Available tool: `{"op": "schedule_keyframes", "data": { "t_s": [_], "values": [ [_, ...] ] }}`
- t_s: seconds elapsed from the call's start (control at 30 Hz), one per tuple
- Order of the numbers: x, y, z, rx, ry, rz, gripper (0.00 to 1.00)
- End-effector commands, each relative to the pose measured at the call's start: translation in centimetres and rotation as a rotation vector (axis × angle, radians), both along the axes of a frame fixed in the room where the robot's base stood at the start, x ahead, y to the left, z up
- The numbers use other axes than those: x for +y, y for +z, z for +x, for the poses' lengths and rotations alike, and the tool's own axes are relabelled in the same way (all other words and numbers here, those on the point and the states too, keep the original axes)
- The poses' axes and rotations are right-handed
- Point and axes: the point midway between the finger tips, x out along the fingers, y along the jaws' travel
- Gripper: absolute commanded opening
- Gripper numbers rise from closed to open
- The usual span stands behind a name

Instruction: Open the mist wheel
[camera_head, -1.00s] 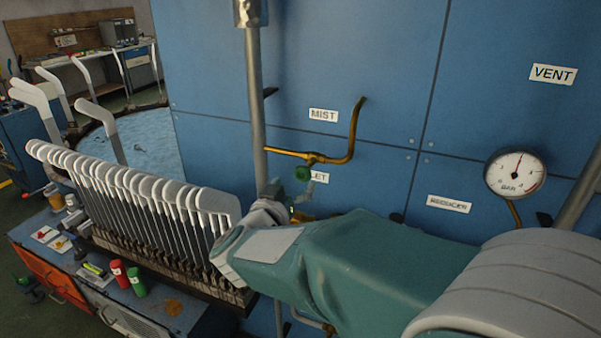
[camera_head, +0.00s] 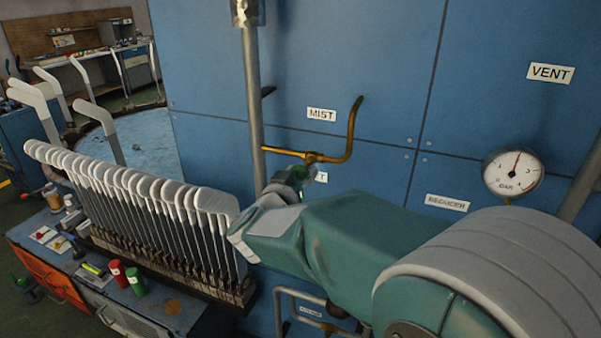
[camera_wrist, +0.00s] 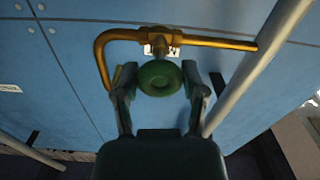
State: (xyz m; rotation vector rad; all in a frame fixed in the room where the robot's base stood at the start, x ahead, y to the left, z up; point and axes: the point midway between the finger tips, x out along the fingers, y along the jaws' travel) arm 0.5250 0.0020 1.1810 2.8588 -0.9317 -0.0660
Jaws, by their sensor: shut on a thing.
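The mist wheel is a small green handwheel (camera_wrist: 159,78) on a brass pipe (camera_wrist: 200,41), below the MIST label (camera_head: 321,114). In the wrist view my gripper (camera_wrist: 160,82) has one finger on each side of the wheel, closed on its rim. In the head view the wheel (camera_head: 299,173) shows only in part, since my gripper (camera_head: 288,180) covers much of it. The brass pipe (camera_head: 335,158) bends upward to the right of the wheel.
A grey vertical pipe (camera_head: 254,95) stands just left of the wheel. A rack of grey-white sock forms (camera_head: 150,190) is at the left. A pressure gauge (camera_head: 513,173) and the VENT label (camera_head: 551,73) are at the right. Blue panels (camera_head: 350,50) stand behind.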

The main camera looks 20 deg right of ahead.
Motion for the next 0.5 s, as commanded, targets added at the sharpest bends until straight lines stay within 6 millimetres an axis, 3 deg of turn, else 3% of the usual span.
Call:
{"op": "schedule_keyframes", "data": {
  "t_s": [0.5],
  "values": [
    [0.19, 0.04, 0.14, 0.106, 0.005, -0.147, 0.07]
  ]
}}
